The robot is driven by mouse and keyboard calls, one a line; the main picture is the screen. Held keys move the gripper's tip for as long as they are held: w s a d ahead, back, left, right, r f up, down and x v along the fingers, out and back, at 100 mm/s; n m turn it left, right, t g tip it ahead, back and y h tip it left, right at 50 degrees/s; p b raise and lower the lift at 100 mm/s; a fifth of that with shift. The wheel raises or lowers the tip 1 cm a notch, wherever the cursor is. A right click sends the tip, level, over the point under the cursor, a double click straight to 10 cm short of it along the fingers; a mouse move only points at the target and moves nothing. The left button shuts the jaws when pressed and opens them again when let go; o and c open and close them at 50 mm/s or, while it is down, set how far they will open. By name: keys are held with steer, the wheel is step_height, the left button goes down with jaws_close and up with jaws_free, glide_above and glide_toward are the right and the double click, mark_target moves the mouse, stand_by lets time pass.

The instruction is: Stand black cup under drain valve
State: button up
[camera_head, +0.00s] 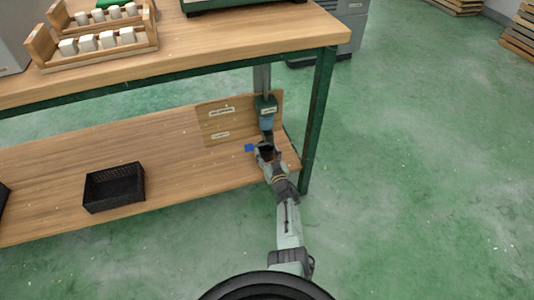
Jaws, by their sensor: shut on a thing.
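My gripper (265,156) reaches in over the right end of the lower shelf and is shut on the black cup (266,149), a small dark shape between its fingers. Most of the cup is hidden by the fingers, and its tilt is hard to tell. The drain valve (266,112) is a dark green body with a label and a blue lower part, hanging from a grey vertical pipe. The cup shows just below the valve in the picture. I cannot tell whether it is resting on the shelf or exactly how it lines up with the outlet.
A labelled board (223,121) stands behind and left of the valve. A small blue square (249,148) lies left of my gripper. A black basket (114,187) sits on the lower shelf (185,170). A green table leg (319,120) stands close on the right. The shelf between basket and gripper is clear.

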steer(key=shift+f+b, duration=0.3)
steer(key=o, duration=1.2)
steer(key=shift+r, duration=0.1)
steer(key=shift+c, duration=0.2)
steer(key=shift+s+r+p, duration=0.15)
steer(key=shift+r+p, duration=0.15)
steer(key=shift+p, duration=0.35)
steer(key=p+v, duration=0.7)
steer(key=v, duration=0.4)
steer(key=shift+s+p, duration=0.35)
steer(key=shift+d+f, duration=0.1)
steer(key=shift+d, duration=0.05)
